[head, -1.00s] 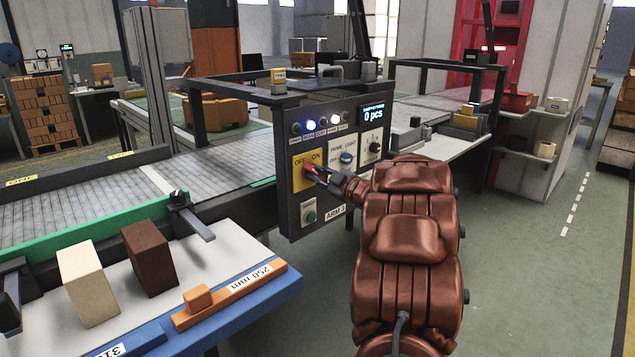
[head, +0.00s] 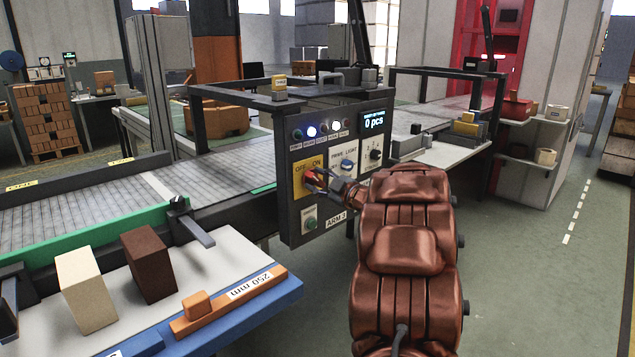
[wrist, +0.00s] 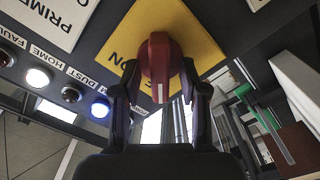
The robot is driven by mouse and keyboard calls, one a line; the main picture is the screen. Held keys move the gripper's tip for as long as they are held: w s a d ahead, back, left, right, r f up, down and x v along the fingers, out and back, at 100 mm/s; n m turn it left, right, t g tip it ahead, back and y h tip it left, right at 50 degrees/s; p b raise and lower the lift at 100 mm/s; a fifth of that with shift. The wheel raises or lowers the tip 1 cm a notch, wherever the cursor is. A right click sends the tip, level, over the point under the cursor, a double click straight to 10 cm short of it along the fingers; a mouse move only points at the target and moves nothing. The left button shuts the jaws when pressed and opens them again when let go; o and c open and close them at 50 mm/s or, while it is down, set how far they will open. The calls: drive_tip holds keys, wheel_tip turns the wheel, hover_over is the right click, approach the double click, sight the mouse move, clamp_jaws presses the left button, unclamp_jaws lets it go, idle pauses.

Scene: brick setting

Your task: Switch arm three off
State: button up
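The ARM 3 control panel (head: 330,165) stands at the conveyor's edge. Its yellow OFF/ON plate (head: 299,181) carries a red rotary knob (head: 311,176), partly hidden by my gripper (head: 320,183) in the head view. In the wrist view, the red knob (wrist: 160,62) sits on the yellow plate (wrist: 195,28), its bar running up and down with a white mark at the lower end. ON shows left of the knob; OFF is not visible there. My gripper (wrist: 160,70) is open, with one finger on each side of the knob; firm contact is not clear.
Beside the yellow plate are a PRIME/LIGHT switch (head: 346,165), a black dial (head: 375,155) and a green button (head: 310,223) below. Indicator lamps and a "0 pcs" display (head: 374,121) are above. A table with blocks (head: 150,264) is at front left. Floor on the right is clear.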

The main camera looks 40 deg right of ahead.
drive_tip(key=shift+s, duration=0.1)
drive_tip(key=s, duration=1.2)
drive_tip(key=shift+w+a, duration=0.1)
drive_tip(key=shift+a, duration=0.05)
idle(0.5)
